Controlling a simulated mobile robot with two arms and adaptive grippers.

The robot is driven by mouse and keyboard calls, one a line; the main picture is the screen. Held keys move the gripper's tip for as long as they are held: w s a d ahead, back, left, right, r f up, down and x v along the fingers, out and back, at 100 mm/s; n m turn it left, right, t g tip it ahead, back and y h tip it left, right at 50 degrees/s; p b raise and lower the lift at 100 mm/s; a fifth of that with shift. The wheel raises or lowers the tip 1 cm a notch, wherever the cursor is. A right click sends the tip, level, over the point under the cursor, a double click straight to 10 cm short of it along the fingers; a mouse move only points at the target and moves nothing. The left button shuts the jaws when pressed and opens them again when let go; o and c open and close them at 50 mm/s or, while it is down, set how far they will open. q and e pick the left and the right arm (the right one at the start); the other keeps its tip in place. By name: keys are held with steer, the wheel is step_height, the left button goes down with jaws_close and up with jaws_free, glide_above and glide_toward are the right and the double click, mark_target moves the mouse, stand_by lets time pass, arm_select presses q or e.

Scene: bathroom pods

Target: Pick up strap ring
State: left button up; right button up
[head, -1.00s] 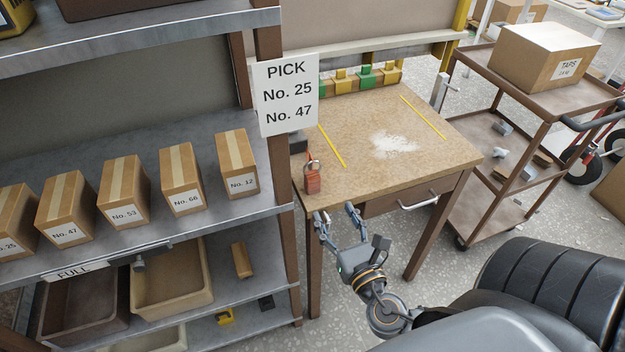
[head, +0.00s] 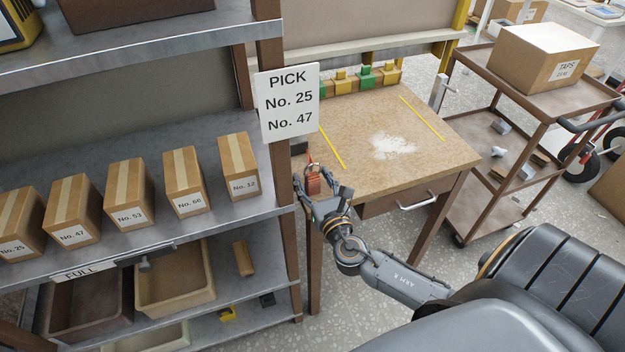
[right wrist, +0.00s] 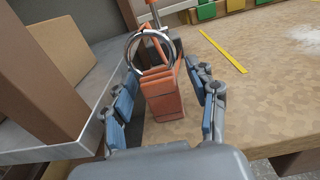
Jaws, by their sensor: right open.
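The strap ring appears as a metal ring (right wrist: 150,50) on an orange-red block (right wrist: 161,95) in the right wrist view. The block stands on the left front corner of the wooden table and also shows in the head view (head: 314,180). My right gripper (head: 320,190) is open, with its fingers on either side of the block. In the right wrist view its blue-padded fingers (right wrist: 166,100) flank the block with a gap on the right; contact on the left is hard to tell. The ring sits beyond and above the fingertips. My left gripper is not in view.
The wooden table (head: 430,145) is mostly clear, with white powder and yellow lines. A shelf post (head: 281,200) and a PICK sign (head: 288,102) stand close on the left. Several numbered boxes line the shelf. A brown cart (head: 485,75) stands at the right.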

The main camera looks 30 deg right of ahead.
steer(key=shift+c, duration=0.2)
jaws_close()
steer(key=shift+r, duration=0.1)
